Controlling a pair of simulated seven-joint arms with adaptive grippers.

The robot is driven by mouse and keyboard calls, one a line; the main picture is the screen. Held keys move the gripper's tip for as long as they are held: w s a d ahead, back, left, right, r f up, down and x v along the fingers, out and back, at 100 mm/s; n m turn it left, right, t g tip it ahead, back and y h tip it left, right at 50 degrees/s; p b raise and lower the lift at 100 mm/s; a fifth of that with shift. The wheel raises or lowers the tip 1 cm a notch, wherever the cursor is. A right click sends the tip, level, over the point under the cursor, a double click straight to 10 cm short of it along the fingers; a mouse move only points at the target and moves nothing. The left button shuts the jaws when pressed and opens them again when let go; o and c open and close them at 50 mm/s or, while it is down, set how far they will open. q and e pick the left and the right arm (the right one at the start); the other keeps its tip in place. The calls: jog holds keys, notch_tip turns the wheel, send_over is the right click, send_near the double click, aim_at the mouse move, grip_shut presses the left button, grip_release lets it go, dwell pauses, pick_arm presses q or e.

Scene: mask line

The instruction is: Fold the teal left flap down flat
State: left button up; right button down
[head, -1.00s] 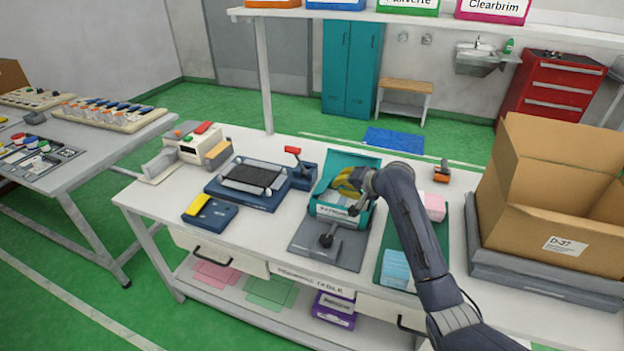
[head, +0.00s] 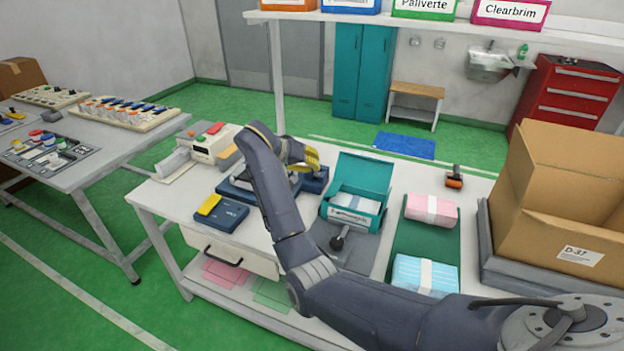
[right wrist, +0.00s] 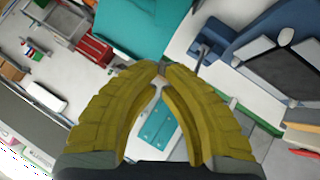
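The teal carton (head: 352,212) stands on the bench in the head view, with a white label on its front and white contents showing inside. A teal panel (head: 365,172) stands up at its back. I cannot clearly make out a separate left flap. My right gripper (head: 312,157) is left of the carton, above the blue press, apart from the carton. Its yellow fingers meet at the tips in the right wrist view (right wrist: 157,68), with nothing seen held. A teal surface (right wrist: 135,22) fills the top middle of that view. My left gripper is out of view.
A green mat (head: 412,240) right of the carton bears a pink pack (head: 431,210) and a light-blue pack (head: 425,273). A large cardboard box (head: 560,200) stands at the right. A dark blue unit with yellow (head: 216,212) lies at the left. An orange-black tool (head: 454,178) lies behind.

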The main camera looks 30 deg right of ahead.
aim_at(340, 186)
jog(key=x, duration=0.7)
jog(key=s+x, duration=0.1)
jog(key=x, duration=0.2)
jog(key=shift+w+d+f, duration=0.1)
jog(key=shift+d+f, duration=0.1)
jog(key=shift+f, duration=0.3)
jog(key=shift+s+d+f, duration=0.15)
jog(key=shift+s+f, duration=0.1)
jog(key=shift+f, duration=0.3)
jog(key=shift+s+d+f, duration=0.15)
jog(key=shift+s+f, duration=0.05)
jog(key=shift+f, duration=0.3)
jog(key=shift+s+d+f+m+t+y, duration=0.35)
jog(key=shift+s+d+m+t+y, duration=0.1)
jog(key=shift+m+t+y, duration=0.2)
jog(key=shift+s+f+t+y, duration=0.15)
jog(key=shift+t+y, duration=0.2)
jog(key=shift+s+d+f+m+t+y, duration=0.25)
jog(key=shift+d+f+m+t+y, duration=0.1)
jog(key=shift+m+t+y, duration=0.25)
dwell(1.8)
jog(key=shift+w+a, duration=0.15)
jog(key=shift+a, duration=0.05)
dwell(0.8)
